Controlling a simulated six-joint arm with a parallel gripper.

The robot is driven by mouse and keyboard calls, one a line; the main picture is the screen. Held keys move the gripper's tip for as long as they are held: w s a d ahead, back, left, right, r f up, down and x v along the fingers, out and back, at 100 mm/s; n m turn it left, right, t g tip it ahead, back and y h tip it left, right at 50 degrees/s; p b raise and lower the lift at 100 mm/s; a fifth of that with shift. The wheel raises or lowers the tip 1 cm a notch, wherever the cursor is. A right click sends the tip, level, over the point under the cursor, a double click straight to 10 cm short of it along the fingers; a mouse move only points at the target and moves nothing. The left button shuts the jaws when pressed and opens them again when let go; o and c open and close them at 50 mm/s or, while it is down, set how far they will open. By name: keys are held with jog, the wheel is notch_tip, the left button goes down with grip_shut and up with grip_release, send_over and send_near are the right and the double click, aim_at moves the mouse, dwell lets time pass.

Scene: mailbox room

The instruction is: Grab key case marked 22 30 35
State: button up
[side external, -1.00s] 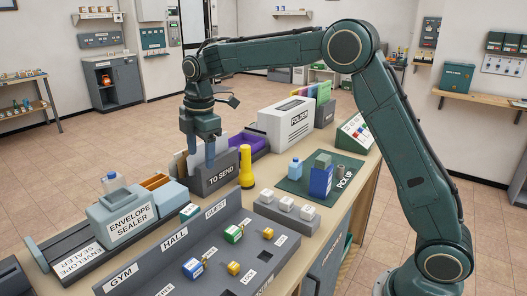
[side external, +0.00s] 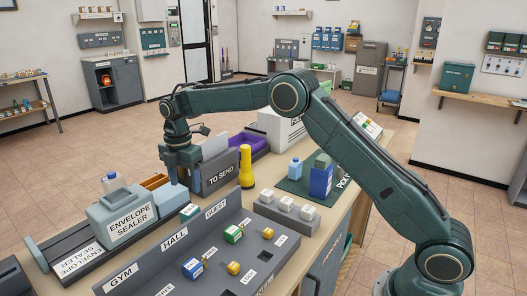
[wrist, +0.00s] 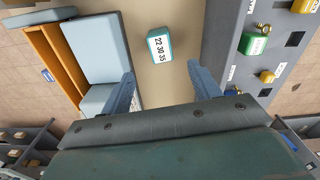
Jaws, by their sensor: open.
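The key case (wrist: 160,48) is a small teal block with a white label reading 22 30 35. It lies on the tan counter, and in the side view the teal-and-white case (side external: 190,211) sits between the envelope sealer and the grey key panel. My gripper (wrist: 165,85) is open and empty, its two blue fingers apart. In the wrist view the case lies beyond the fingertips, roughly between their lines. In the side view my gripper (side external: 181,180) is above and behind the case, and its fingertips are partly hidden by the sealer area.
The envelope sealer (side external: 127,216) stands left of the case. The grey panel (side external: 200,265) with coloured key blocks is right and in front. The TO SEND box (side external: 218,174) and yellow flashlight (side external: 246,168) stand behind. Bare counter (wrist: 150,20) surrounds the case.

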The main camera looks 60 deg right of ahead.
aim_at(190, 209)
notch_tip(190, 209, down, 8)
jog(key=shift+r, duration=0.25)
jog(key=shift+f, duration=2.6)
jog(key=c, duration=1.1)
jog(key=shift+r, duration=0.2)
notch_tip(190, 209, up, 20)
jog(key=shift+f, duration=0.15)
